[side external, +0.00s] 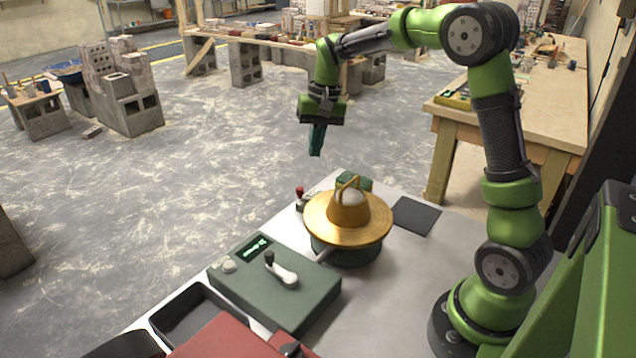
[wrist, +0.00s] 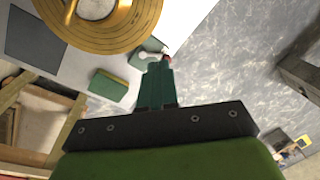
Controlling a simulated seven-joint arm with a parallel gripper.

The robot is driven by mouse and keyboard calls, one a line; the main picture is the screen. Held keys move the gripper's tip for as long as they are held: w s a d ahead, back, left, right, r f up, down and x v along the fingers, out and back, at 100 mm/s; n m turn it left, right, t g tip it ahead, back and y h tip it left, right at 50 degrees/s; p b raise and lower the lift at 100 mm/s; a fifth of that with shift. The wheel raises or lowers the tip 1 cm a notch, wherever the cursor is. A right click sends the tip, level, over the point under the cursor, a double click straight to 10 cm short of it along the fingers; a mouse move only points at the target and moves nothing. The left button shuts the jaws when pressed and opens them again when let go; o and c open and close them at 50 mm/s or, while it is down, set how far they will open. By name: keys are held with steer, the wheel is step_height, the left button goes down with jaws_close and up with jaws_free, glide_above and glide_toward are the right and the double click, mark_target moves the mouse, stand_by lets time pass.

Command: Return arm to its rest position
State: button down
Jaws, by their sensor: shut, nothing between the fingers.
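My gripper (side external: 317,140) hangs from my green arm in the side external view, pointing down, above and beyond the far edge of the white work table (side external: 405,262). Its dark green fingers are together with nothing between them. In the wrist view my gripper (wrist: 157,72) shows its fingers shut. A golden, wide-brimmed lid with a handle (side external: 347,215) sits on a dark green round base on the table, below and to the right of the gripper. Its brim also shows in the wrist view (wrist: 120,35). The gripper touches nothing.
A green control box (side external: 275,283) with a lever and display stands at the table's front left. A black tray (side external: 198,314) and red object (side external: 222,338) are nearer. A dark square pad (side external: 416,216) lies right of the lid. A wooden bench (side external: 545,100) stands behind my arm.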

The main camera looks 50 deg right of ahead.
steer(key=s+a+r+n+t, duration=0.2)
steer(key=s+a, duration=0.4)
steer(key=s, duration=0.4)
steer(key=s+a+r+n+t, duration=0.2)
steer(key=s+a+r+t, duration=0.1)
steer(key=s+a, duration=0.4)
steer(key=s+t, duration=0.1)
steer(key=s, duration=0.1)
steer(key=shift+s+r+y, duration=0.3)
steer(key=shift+s+r, duration=0.05)
steer(key=shift+s, duration=0.05)
